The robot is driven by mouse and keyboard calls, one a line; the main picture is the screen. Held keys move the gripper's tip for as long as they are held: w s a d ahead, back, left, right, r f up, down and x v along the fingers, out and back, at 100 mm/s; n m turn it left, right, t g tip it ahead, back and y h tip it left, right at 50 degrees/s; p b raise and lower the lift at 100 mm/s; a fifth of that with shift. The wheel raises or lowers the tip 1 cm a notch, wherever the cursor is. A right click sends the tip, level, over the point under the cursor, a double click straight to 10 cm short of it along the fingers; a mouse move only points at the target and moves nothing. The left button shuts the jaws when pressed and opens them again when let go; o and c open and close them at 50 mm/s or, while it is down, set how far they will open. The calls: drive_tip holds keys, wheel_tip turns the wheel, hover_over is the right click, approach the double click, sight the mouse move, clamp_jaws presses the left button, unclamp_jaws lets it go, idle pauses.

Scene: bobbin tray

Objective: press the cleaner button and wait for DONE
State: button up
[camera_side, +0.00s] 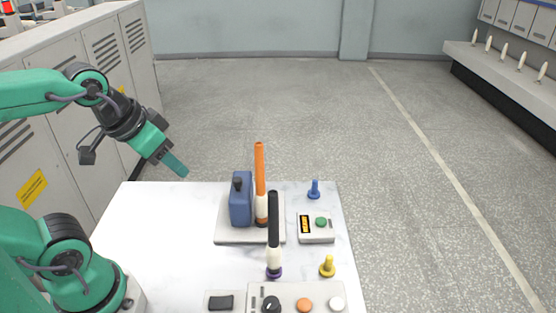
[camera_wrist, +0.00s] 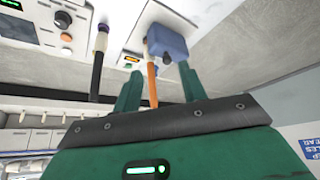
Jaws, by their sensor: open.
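A small pale box (camera_side: 316,238) stands on the right of the white table, with a green button (camera_side: 321,222) and a small amber-lit display (camera_side: 305,224) on top. The display's lettering is too small to read. Part of this display also shows in the wrist view (camera_wrist: 132,59). I cannot tell from labels which button is the cleaner's. My gripper (camera_side: 178,167) hangs above the table's back left, well left of the box and touching nothing. In the wrist view its two green fingers (camera_wrist: 160,88) are apart, with nothing held between them.
A black bobbin (camera_side: 273,220) stands nearer. Blue (camera_side: 314,190) and yellow (camera_side: 327,267) pegs flank the box. A control panel (camera_side: 285,292) is in front. The table's left is clear.

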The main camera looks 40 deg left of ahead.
clamp_jaws()
idle(1.5)
